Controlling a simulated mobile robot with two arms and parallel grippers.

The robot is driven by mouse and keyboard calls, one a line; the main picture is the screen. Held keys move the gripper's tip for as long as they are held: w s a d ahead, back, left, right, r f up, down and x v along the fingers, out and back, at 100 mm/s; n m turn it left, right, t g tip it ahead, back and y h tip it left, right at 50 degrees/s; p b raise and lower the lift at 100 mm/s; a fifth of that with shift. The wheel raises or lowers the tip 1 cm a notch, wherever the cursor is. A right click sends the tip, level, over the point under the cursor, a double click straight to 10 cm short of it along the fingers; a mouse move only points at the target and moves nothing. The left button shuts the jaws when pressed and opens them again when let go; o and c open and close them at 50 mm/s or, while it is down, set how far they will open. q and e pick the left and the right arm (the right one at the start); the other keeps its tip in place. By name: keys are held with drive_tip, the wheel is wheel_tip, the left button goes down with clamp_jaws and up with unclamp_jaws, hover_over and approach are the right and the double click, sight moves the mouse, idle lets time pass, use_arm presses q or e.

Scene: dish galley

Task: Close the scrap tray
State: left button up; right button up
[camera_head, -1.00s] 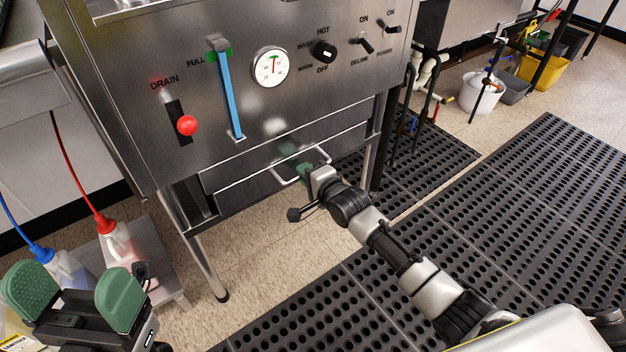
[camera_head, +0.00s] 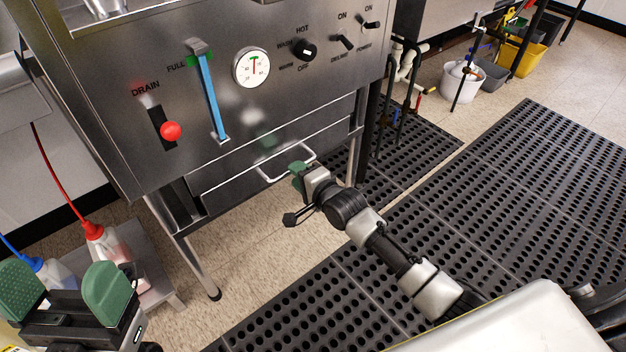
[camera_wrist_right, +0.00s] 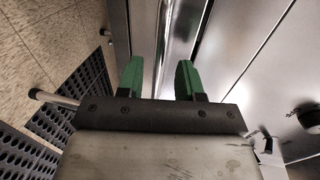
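The scrap tray (camera_head: 225,188) is the steel drawer low under the control panel, with a bar handle (camera_head: 267,181) on its front. From this angle I cannot tell exactly how far out it stands. My right gripper (camera_head: 298,170) is at the right part of the handle. In the right wrist view the green fingers of the right gripper (camera_wrist_right: 160,80) stand apart, with a bright metal strip visible beyond the gap. Contact with the handle is unclear. My left gripper (camera_head: 62,290) is open and empty at the lower left, away from the tray.
A low stand with bottles (camera_head: 105,245) is at the left. Black perforated mats (camera_head: 470,200) cover the floor at the right. Buckets (camera_head: 461,82) stand farther back.

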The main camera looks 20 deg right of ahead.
use_arm(q)
drive_tip(key=w+d+f+g+y+p, duration=0.1)
drive_tip(key=w+f+g+y+p, duration=0.1)
drive_tip(key=w+f+g, duration=0.3)
drive_tip(key=shift+w+g+y+p, duration=0.35)
drive_tip(key=shift+w+g+y, duration=0.05)
drive_tip(key=shift+w+g, duration=1.25)
use_arm(e)
drive_tip(key=v, duration=0.7)
use_arm(q)
drive_tip(key=shift+d, duration=0.1)
use_arm(e)
drive_tip(key=shift+s, duration=0.15)
